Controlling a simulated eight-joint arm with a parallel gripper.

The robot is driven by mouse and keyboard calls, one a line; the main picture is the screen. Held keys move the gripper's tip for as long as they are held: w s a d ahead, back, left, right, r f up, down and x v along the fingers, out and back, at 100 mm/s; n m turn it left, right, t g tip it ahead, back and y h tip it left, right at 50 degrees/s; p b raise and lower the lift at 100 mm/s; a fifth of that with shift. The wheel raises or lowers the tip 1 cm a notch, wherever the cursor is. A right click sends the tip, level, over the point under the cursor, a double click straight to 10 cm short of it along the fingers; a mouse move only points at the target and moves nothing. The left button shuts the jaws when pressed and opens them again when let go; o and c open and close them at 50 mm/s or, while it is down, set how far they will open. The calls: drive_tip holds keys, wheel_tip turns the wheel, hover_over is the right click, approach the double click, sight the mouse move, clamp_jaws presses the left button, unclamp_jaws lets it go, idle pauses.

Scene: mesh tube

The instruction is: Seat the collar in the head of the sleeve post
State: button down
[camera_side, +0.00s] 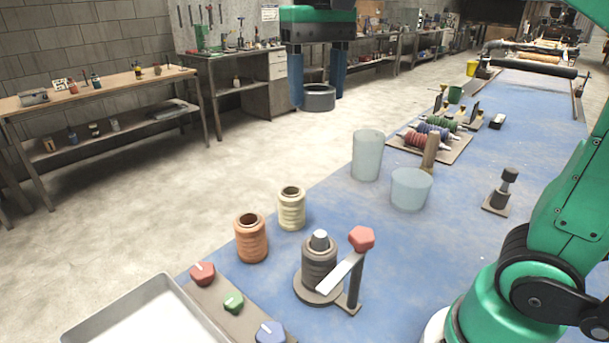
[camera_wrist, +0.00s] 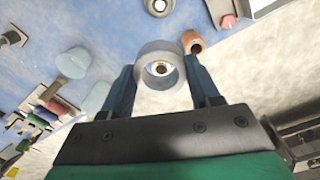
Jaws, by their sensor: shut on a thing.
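My gripper (camera_side: 318,93) is shut on a grey ring-shaped collar (camera_side: 319,103), one blue finger on each side. It holds the collar in the air, high in the side view. In the wrist view the collar (camera_wrist: 160,48) sits between the fingertips, and a cream spool shows through its hole. A dark ribbed post (camera_side: 320,268) with a pale top stands upright on a round base near the front of the blue table; I take it for the sleeve post. The collar is well apart from it. In the wrist view this post (camera_wrist: 158,5) is cut by the top edge.
A stand with a red knob (camera_side: 361,238) and flat arm is beside the post. A cream spool (camera_side: 291,209) and orange spool (camera_side: 251,239) stand behind it. Two translucent cylinders (camera_side: 367,157) (camera_side: 410,190) are farther back. A white tray (camera_side: 150,318) is front left.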

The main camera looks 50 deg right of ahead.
sight(321, 233)
drive_tip(key=f, duration=0.6)
drive_tip(key=s+a+f, duration=0.1)
drive_tip(key=f, duration=0.6)
drive_tip(key=s+f, duration=0.1)
drive_tip(key=f, duration=0.5)
drive_tip(key=shift+s+a+f, duration=0.25)
drive_tip(key=shift+a+f, duration=0.05)
drive_tip(key=shift+f, duration=0.1)
drive_tip(key=shift+c, duration=1)
unclamp_jaws()
